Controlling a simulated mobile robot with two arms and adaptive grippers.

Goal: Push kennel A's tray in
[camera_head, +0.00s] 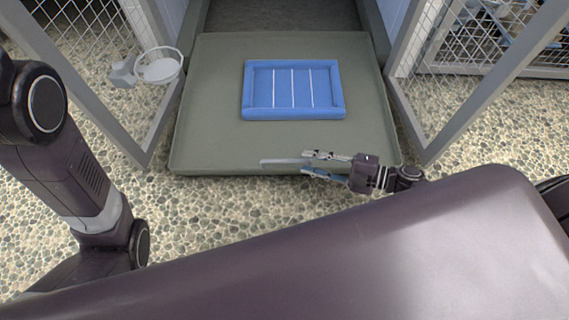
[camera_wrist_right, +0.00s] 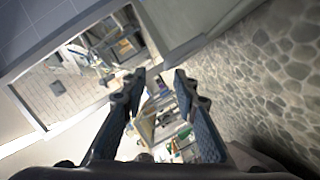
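Kennel A's tray (camera_head: 215,130) is a wide grey-green slab, extending out of the kennel opening toward me in the head view. A light grey handle bar (camera_head: 280,162) shows at its front edge. My right gripper (camera_head: 306,163) is at the tray's front edge, its fingers pointing left beside the handle's right end. I cannot tell whether it touches the handle. In the right wrist view the gripper's fingers (camera_wrist_right: 160,88) are apart, with nothing seen held between them. My left arm shows at the left, but its gripper is out of view.
A blue pad with white stripes (camera_head: 293,88) lies on the tray. Open mesh gates (camera_head: 150,130) and (camera_head: 440,130) stand at either side of it. A white bowl (camera_head: 159,68) is fixed on the left gate. Pebbled floor (camera_head: 185,210) lies in front.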

